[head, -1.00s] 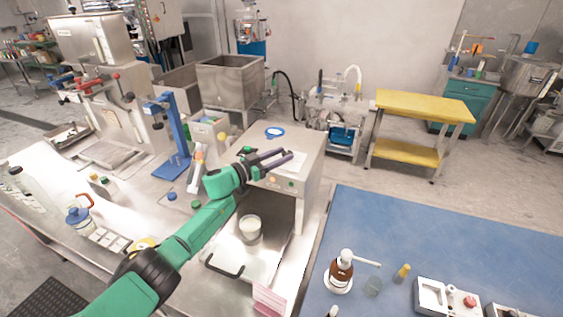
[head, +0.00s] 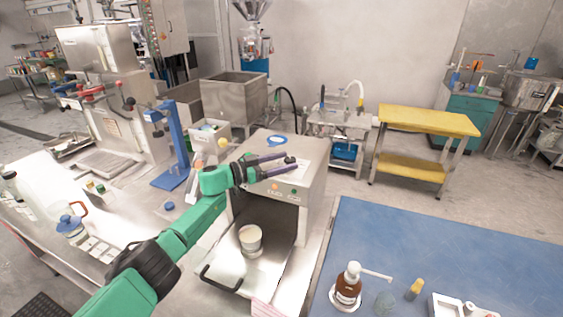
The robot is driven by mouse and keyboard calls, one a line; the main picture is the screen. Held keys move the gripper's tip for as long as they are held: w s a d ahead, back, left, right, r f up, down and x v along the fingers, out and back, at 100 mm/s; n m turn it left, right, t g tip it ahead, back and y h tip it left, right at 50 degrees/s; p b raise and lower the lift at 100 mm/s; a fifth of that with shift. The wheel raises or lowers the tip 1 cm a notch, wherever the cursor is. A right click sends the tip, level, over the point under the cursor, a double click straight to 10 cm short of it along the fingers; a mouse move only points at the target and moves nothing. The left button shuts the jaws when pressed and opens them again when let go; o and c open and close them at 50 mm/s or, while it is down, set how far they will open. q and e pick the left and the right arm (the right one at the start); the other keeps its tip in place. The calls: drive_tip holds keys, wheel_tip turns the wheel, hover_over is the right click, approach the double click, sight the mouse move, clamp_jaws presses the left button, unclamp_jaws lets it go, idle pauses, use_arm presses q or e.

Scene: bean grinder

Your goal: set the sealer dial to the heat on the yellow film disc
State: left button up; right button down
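The sealer (head: 313,172) looks to be the box-shaped metal machine at the centre, with small coloured buttons on its front panel. A small dark knob, perhaps the dial (head: 290,160), shows on its top by my fingertips; its setting is too small to read. My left gripper (head: 284,162) reaches over the sealer's top from the left. Its two dark fingers are apart, with the knob at or between their tips; I cannot tell whether they touch it. I cannot make out the yellow film disc now. My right gripper is not in view.
A blue stand (head: 176,150) is to the left. A brown bottle (head: 347,285) stands on the blue mat (head: 430,240).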

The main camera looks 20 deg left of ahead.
use_arm(q)
drive_tip(key=shift+w, duration=0.15)
drive_tip(key=b+v, duration=0.3)
drive_tip(key=v, duration=1.1)
drive_tip(key=shift+s, duration=0.25)
drive_tip(key=shift+a, duration=0.1)
